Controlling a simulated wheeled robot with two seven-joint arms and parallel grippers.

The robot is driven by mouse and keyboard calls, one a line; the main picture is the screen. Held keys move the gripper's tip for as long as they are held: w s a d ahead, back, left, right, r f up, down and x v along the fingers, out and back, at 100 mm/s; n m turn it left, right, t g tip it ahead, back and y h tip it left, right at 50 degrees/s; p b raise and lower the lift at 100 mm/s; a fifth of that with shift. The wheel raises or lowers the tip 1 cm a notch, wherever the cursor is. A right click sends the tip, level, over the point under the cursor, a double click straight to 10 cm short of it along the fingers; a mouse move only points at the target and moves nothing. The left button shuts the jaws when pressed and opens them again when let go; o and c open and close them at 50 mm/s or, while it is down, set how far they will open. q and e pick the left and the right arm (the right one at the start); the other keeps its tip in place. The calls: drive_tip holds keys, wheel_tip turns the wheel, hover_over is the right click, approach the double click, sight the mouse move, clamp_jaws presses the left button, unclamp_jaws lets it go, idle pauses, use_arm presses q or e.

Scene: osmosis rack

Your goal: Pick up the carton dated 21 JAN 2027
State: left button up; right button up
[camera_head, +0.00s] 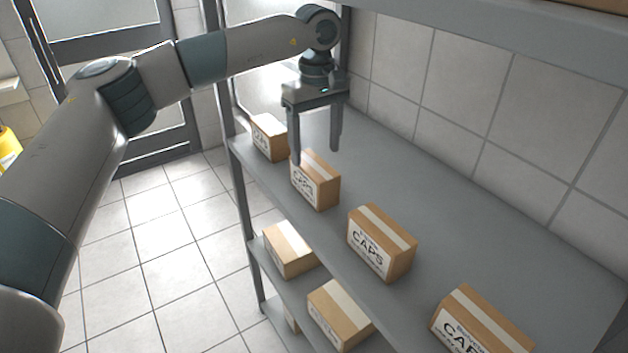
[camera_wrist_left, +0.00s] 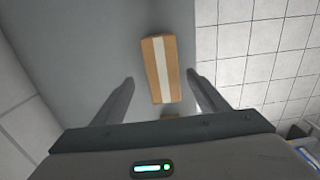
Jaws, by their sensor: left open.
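A row of brown cartons with pale tape and white CAPS labels stands on the grey shelf: a far one (camera_head: 268,138), a second (camera_head: 318,186), a third (camera_head: 382,243) and a near one (camera_head: 482,322). No date is readable, so I cannot tell which is dated 21 JAN 2027. My left gripper (camera_head: 316,154) is open, pointing down over the shelf by the second carton, one finger overlapping its top edge in the head view. In the left wrist view a taped carton top (camera_wrist_left: 155,70) lies between and beyond the open fingers; another carton (camera_wrist_left: 171,116) is mostly hidden by the gripper body.
The shelf (camera_head: 480,210) is bare behind the row, up to the tiled wall. A lower shelf holds more cartons (camera_head: 290,250) (camera_head: 340,314). A rack post (camera_head: 243,205) stands at the left end, and a grey upper shelf edge (camera_head: 500,40) crosses above.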

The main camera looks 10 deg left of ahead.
sight(314, 165)
use_arm(q)
drive_tip(key=shift+f, duration=0.1)
drive_tip(key=shift+s+a+f+b, duration=0.1)
drive_tip(key=shift+f+b, duration=0.5)
drive_tip(key=shift+f, duration=0.7)
drive_tip(key=shift+s+a+f+b, duration=0.1)
drive_tip(key=shift+f+b, duration=0.5)
drive_tip(key=shift+f, duration=0.65)
drive_tip(key=c, duration=1.3)
